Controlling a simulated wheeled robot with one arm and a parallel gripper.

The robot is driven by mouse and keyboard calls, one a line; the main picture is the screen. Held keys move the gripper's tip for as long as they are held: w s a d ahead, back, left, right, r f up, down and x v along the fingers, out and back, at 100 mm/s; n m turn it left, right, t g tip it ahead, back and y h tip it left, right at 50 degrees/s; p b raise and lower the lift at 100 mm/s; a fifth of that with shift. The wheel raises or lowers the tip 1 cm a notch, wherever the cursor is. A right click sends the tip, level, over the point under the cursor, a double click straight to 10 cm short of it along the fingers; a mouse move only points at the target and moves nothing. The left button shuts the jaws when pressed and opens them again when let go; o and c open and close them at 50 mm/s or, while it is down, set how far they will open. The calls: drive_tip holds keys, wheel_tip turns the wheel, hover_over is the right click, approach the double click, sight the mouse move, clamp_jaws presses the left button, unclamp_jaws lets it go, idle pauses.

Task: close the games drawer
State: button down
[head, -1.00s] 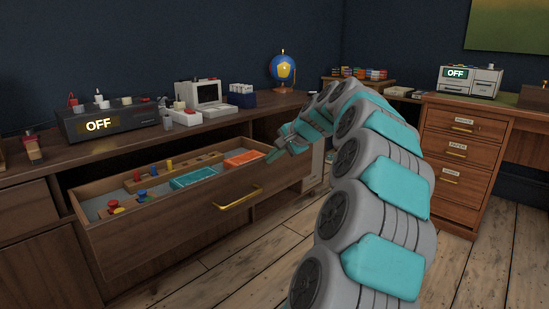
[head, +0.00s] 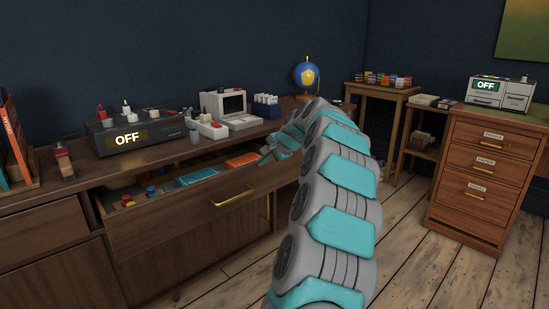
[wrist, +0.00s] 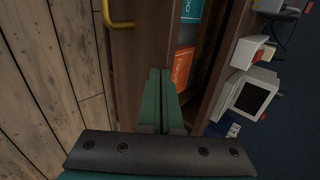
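The games drawer (head: 165,223) in the long wooden desk is partly open. Its brass handle (head: 232,197) faces the room and also shows in the wrist view (wrist: 118,22). Inside are a blue box (head: 196,175), an orange box (head: 241,160) and small coloured pieces. My gripper (head: 264,156) is at the right end of the drawer front, near its top edge. In the wrist view its two teal fingers (wrist: 160,95) lie together with nothing between them, close against the drawer front (wrist: 134,70). Exact contact is hard to tell.
On the desk top stand a black device reading OFF (head: 130,135), a small computer (head: 228,108) and a globe (head: 306,75). A wooden drawer cabinet (head: 480,180) stands at the right. The plank floor (head: 405,235) in front is clear.

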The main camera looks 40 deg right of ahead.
drive_tip(key=w+p, duration=0.6)
drive_tip(key=w, duration=0.6)
drive_tip(key=shift+w+a, duration=0.25)
drive_tip(key=shift+w, duration=0.15)
